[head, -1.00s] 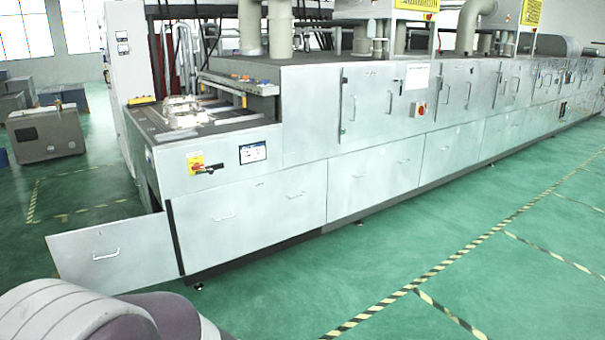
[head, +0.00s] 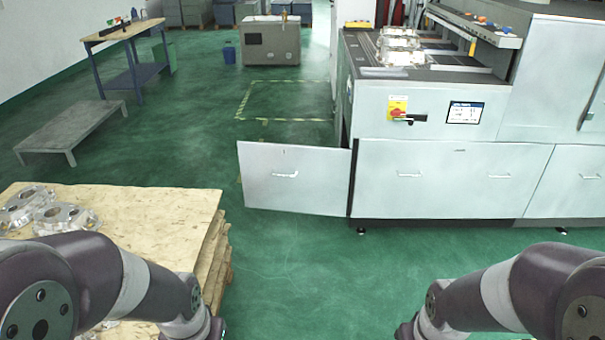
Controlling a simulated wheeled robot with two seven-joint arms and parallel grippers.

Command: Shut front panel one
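A pale grey front panel (head: 294,178) with a small bar handle (head: 285,174) stands swung open at the left end of the long machine (head: 440,178). It juts out to the left from the machine's front corner, and a dark gap shows behind its hinged edge. I cannot read any number on it. Both my arms show at the bottom of the head view, well short of the panel. Both my grippers lie below the picture's lower edge.
A wooden pallet stack (head: 150,225) with metal castings (head: 62,217) stands at the lower left, close to my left arm. A low grey platform (head: 72,130) and a workbench (head: 125,50) are farther left. Green floor (head: 300,270) is free between me and the panel.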

